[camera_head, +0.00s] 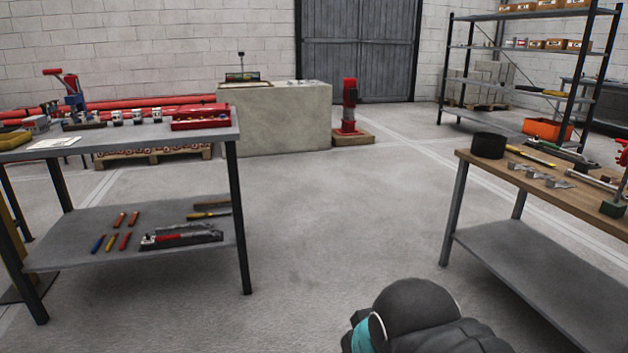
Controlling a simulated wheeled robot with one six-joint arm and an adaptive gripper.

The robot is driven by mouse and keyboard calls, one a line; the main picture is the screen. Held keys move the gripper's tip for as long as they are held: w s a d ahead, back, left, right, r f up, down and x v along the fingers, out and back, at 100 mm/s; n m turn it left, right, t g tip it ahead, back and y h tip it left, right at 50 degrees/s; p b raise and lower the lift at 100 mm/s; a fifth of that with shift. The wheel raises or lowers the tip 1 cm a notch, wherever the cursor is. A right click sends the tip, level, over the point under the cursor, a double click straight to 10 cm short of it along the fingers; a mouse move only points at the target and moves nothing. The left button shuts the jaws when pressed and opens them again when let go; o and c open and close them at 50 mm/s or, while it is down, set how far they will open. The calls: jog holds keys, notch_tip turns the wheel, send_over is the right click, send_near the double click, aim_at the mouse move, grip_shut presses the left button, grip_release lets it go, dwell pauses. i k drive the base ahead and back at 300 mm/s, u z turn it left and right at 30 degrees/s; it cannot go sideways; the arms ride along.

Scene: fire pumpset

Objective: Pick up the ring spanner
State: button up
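I cannot single out the ring spanner with certainty at this distance. Long thin tools lie on the wooden top of the right workbench (480,160), among them a silver bar-shaped tool (592,181) near the right edge of the picture and a yellow-handled tool (530,157). More long tools lie on the lower shelf of the left table (75,245), including a grey metal tool (185,229) beside a red and black one (180,240). Only a dark rounded part of my arm with a teal band shows at the bottom. My gripper is not in view.
The concrete floor between the two tables is clear. A pale block (275,120) and a red pump (349,105) on a wooden base stand behind. A black round container (488,145) sits on the right bench.

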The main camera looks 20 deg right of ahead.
aim_at(568, 171)
jog(key=z, duration=0.45)
jog(key=i, duration=1.55)
jog(key=z, duration=1.75)
jog(key=i, duration=0.85)
jog(key=z, duration=1)
